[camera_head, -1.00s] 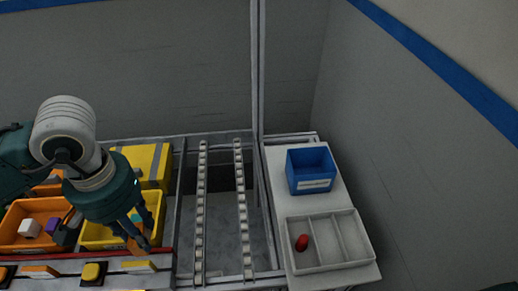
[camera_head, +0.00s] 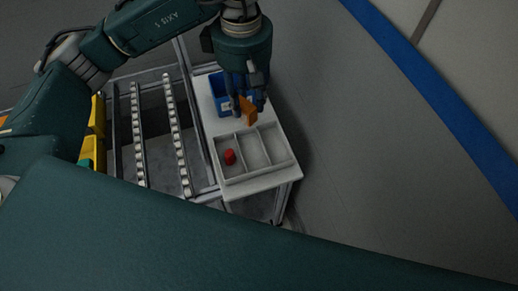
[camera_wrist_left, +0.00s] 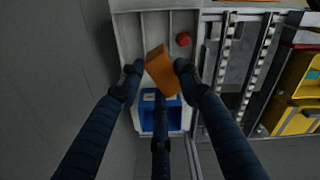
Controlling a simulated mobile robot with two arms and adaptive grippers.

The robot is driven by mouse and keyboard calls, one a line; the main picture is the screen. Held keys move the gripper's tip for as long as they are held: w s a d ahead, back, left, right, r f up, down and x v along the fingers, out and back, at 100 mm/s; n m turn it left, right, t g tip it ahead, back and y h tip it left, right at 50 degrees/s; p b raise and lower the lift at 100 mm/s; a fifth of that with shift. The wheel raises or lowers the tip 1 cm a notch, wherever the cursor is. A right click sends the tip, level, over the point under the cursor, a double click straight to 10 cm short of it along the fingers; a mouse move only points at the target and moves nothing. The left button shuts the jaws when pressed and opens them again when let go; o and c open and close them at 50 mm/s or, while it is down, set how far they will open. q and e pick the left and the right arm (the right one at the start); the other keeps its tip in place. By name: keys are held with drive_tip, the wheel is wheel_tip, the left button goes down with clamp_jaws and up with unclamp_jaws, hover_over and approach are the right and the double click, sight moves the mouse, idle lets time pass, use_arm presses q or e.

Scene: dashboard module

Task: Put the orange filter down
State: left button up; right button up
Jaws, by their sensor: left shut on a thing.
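My left gripper (camera_head: 247,104) is shut on the orange filter (camera_head: 249,112), which shows between its fingers in the left wrist view (camera_wrist_left: 160,70). It holds the filter in the air near the rear edge of the grey three-compartment tray (camera_head: 235,181). In the left wrist view the tray (camera_wrist_left: 126,30) lies behind the filter, which overlaps the ends of its compartments. A red part (camera_head: 229,157) lies in the tray's left compartment in the head view. My right gripper is not in view.
A blue bin (camera_head: 217,90) stands behind the tray on the white table (camera_head: 203,108), partly hidden by my left gripper. It lies under my fingers in the wrist view (camera_wrist_left: 160,112). A roller rack (camera_head: 155,135) and yellow bins (camera_head: 97,125) are at left. The middle and right compartments look empty.

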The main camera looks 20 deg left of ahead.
use_arm(q)
drive_tip(key=f+n+p, duration=0.1)
drive_tip(key=f, duration=0.5)
drive_tip(key=f+n+p, duration=0.1)
drive_tip(key=f, duration=0.5)
drive_tip(key=w+f+n+p, duration=0.1)
drive_tip(key=f, duration=0.5)
drive_tip(key=shift+d+f+p, duration=0.3)
drive_tip(key=shift+d, duration=0.05)
drive_tip(key=shift+w+f, duration=0.1)
drive_tip(key=shift+f, duration=0.2)
drive_tip(key=o, duration=0.7)
drive_tip(key=shift+b, duration=0.3)
drive_tip(key=o, duration=0.5)
drive_tip(key=shift+c, duration=0.2)
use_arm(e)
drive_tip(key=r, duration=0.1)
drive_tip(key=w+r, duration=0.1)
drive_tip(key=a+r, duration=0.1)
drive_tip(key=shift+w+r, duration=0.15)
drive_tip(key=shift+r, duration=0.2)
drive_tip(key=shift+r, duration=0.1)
